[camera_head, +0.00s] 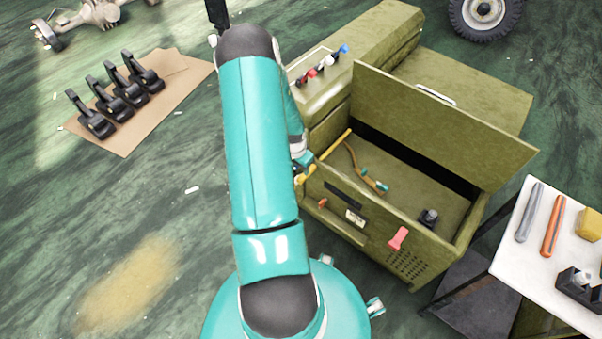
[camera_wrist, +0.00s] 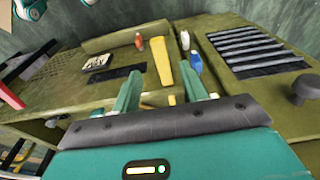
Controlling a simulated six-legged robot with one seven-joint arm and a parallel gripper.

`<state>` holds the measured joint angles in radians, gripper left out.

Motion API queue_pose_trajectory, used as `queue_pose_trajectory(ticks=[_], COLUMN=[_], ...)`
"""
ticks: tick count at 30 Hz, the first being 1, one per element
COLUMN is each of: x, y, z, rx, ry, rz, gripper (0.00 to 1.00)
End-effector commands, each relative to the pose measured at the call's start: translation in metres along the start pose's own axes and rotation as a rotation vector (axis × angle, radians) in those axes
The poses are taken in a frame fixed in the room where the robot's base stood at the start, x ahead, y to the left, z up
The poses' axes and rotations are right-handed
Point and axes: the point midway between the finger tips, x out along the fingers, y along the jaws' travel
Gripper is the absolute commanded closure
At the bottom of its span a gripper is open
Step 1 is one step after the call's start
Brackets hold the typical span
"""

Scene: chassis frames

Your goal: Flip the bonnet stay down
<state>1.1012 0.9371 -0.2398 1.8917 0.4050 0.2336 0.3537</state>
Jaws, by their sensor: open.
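A yellow bar, which looks like the bonnet stay (camera_head: 337,145), slants along the left side of the open green box in the head view. Its lower end is near the box's front left corner. The raised bonnet panel (camera_head: 440,120) stands tilted over the box. My gripper (camera_head: 303,158) is close to the bar, mostly hidden behind my arm. In the wrist view my gripper (camera_wrist: 162,76) has its fingers spread apart. A yellow piece (camera_wrist: 163,62) shows between and beyond them. I cannot tell whether they touch it.
A brown hooked rod (camera_head: 360,165) and a small black part (camera_head: 428,218) lie inside the box. Red, white and blue levers (camera_head: 325,64) stand on the left housing. A white table (camera_head: 540,270) with tools is at the right.

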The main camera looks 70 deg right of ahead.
Motion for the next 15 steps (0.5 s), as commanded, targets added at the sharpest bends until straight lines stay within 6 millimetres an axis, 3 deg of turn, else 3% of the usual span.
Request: queue_pose_trajectory(ticks=[6, 15], x=[-0.033, -0.04], y=[0.0, 0.0], z=[0.0, 0.001], rx=[-0.001, -0.001], ry=[0.001, 0.0], rz=[-0.001, 0.0], gripper=[0.56, 0.56])
